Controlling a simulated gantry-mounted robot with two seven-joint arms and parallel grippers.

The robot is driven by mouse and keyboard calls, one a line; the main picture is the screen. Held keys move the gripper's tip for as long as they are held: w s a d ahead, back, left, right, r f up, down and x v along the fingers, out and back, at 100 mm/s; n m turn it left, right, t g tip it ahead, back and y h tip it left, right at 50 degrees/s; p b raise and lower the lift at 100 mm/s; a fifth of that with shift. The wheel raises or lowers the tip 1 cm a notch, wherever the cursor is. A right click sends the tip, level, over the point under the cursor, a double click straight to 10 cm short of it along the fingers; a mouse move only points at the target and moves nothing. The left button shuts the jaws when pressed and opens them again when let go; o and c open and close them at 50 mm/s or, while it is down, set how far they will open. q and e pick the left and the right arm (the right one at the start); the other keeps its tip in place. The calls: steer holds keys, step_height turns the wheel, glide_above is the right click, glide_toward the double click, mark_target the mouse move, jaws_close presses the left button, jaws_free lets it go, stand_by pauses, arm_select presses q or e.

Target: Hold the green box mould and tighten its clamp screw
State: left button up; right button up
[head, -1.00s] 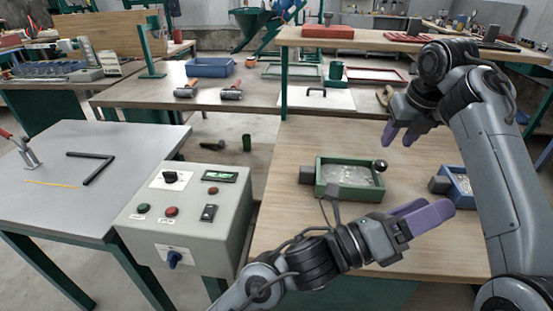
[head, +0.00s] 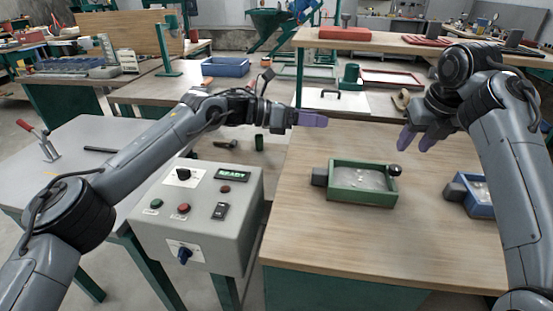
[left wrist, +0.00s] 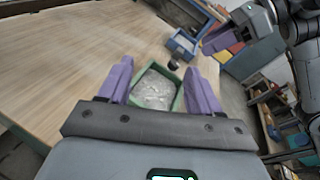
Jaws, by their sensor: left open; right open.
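The green box mould (head: 362,198) sits on the wooden table, with grey fibrous material inside. A dark round knob (head: 394,170), apparently the clamp screw, is at its right rear corner, and a grey block (head: 319,177) is at its left side. My left gripper (head: 318,119) is open and empty, raised above the table's rear left of the mould. In the left wrist view the mould (left wrist: 153,88) shows between the purple fingers (left wrist: 160,92), some distance beyond them. My right gripper (head: 414,142) is open and empty, above and behind the knob, apart from it.
A blue box (head: 477,204) with a grey block stands right of the mould, partly behind my right arm. A grey control box (head: 199,215) stands left of the wooden table. The tabletop (head: 300,225) left and front of the mould is clear.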

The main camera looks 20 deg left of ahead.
arm_select(q)
steer(key=s+a+r+n+t, duration=0.1)
steer(key=a+r, duration=0.4)
steer(key=a, duration=0.3)
steer(key=a+r+t+y, duration=0.1)
steer(key=a+r, duration=0.4)
steer(key=a, duration=0.3)
steer(key=s+a+r+n+t, duration=0.1)
steer(key=a+r, duration=0.3)
steer(key=a, duration=0.4)
steer(key=d+f+m+g, duration=0.3)
steer(key=d+f, duration=0.3)
steer(key=f, duration=0.3)
steer(key=s+d+f+m+g, duration=0.1)
steer(key=d+f+m+g, duration=0.15)
steer(key=d+f, duration=0.45)
steer(key=d+f+m+g, duration=0.3)
steer(key=d+f+m, duration=0.1)
steer(key=f, duration=0.6)
steer(key=shift+n+t, duration=0.25)
steer(key=shift+t, duration=0.1)
steer(key=x, duration=1)
steer(key=shift+s, duration=0.15)
jaws_close()
